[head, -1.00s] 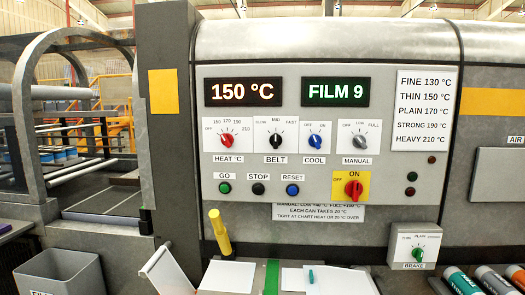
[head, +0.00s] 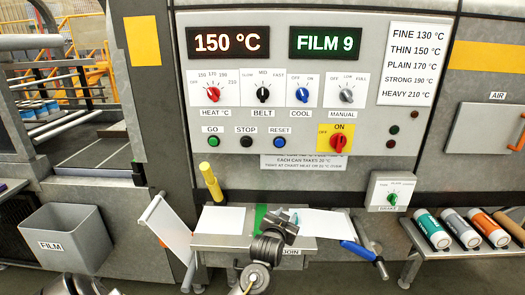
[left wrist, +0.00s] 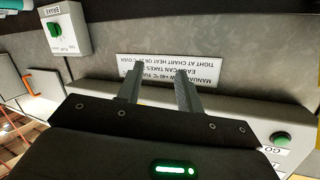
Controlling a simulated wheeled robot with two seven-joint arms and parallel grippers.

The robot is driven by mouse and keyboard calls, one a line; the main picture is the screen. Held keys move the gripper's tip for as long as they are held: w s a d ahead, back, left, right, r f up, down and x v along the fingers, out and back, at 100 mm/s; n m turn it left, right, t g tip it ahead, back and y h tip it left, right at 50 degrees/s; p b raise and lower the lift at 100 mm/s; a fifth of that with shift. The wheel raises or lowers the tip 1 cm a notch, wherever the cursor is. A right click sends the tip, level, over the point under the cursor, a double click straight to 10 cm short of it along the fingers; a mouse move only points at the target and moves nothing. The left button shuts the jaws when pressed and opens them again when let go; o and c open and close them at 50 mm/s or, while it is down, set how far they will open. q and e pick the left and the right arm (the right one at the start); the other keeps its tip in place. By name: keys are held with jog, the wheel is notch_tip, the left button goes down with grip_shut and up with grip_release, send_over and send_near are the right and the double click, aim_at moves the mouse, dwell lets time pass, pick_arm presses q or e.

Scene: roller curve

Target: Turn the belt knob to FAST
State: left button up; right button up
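The belt knob (head: 263,94) is a black dial on the grey control panel, between the red heat knob and the blue cool knob. Its scale reads SLOW, MID, FAST, and its pointer looks upright, near MID. In the head view my left gripper (head: 276,234) is low in front of the panel, well below the belt knob and apart from it. The left wrist view shows its two fingers (left wrist: 160,72) spread and empty, before the lower notice plate. The belt knob is outside the wrist view. My right gripper is not seen.
Red heat knob (head: 212,93), blue cool knob (head: 302,94) and grey manual knob (head: 346,95) flank the belt knob. Below are the GO button (head: 213,142) and the red ON switch (head: 338,143). A yellow handle (head: 211,182) sticks up at lower left of the panel.

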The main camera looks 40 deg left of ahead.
pick_arm(q)
jog(key=w+a+r+n+t+y, duration=0.1)
jog(key=a+r+y, duration=0.1)
jog(key=r, duration=0.7)
jog(key=a+r+n+t+y, duration=0.2)
jog(key=a+r, duration=0.1)
jog(key=r, duration=0.7)
jog(key=n+y+p, duration=0.1)
jog(key=n+y, duration=0.3)
jog(key=y, duration=0.1)
send_near(263, 96)
jog(key=shift+h, duration=0.3)
jog(key=p+x, duration=0.1)
jog(key=x, duration=0.2)
jog(key=p+x, duration=0.2)
jog(key=x, duration=0.2)
jog(key=shift+a+r, duration=0.25)
jog(key=shift+r, duration=0.1)
jog(key=shift+w+a+r+p, duration=0.2)
jog(key=shift+w+a+p, duration=0.15)
jog(key=shift+w, duration=0.2)
jog(key=shift+c, duration=0.2)
grip_shut()
